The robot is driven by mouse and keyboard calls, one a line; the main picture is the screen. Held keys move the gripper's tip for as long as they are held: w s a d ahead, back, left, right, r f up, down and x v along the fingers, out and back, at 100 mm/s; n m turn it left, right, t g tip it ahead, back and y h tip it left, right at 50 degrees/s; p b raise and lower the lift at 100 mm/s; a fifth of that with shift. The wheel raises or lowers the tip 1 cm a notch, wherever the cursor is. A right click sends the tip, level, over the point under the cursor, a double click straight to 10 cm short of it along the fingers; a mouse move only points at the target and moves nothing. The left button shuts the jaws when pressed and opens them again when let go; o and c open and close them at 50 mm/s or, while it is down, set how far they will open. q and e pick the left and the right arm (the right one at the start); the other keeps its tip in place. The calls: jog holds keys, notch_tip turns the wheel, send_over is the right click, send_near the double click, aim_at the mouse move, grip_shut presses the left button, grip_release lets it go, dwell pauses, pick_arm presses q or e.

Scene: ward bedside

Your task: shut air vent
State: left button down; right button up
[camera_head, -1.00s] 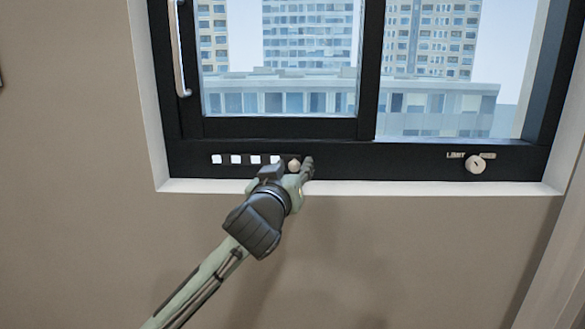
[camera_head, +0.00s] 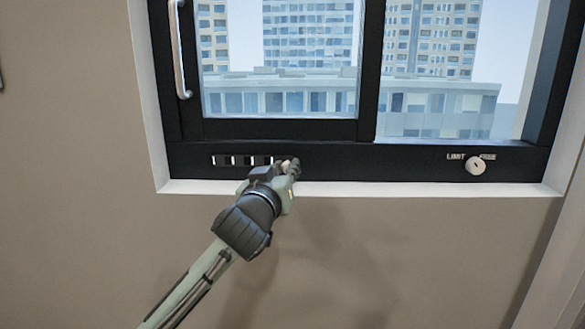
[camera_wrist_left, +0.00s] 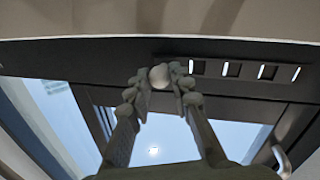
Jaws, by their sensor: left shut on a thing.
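The air vent (camera_head: 242,160) is a row of several small slots in the black bottom rail of the window. The slots are now mostly dark with thin white slivers at their edges; they also show in the left wrist view (camera_wrist_left: 231,69). A pale round knob (camera_wrist_left: 159,77) sits at the end of the slot row. My left gripper (camera_head: 289,165) is at the rail, its fingers on either side of the knob and shut on it. In the head view the fingers partly hide the knob. My right gripper is not in view.
A second round knob (camera_head: 475,165) with lettering beside it sits farther right on the rail. A silver handle (camera_head: 179,50) is on the left of the sliding window. A white sill edge (camera_head: 400,188) runs below the rail. The wall beneath is bare.

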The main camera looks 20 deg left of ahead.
pick_arm(q)
jog(key=shift+s+a, duration=0.1)
jog(key=shift+a, duration=0.4)
jog(key=c, duration=1.8)
grip_release()
jog(key=o, duration=0.5)
jog(key=shift+s+a, duration=0.1)
jog(key=shift+c, duration=0.2)
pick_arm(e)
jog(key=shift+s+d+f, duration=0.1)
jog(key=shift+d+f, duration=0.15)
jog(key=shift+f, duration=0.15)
pick_arm(q)
jog(key=s+d, duration=0.1)
jog(key=s, duration=1.1)
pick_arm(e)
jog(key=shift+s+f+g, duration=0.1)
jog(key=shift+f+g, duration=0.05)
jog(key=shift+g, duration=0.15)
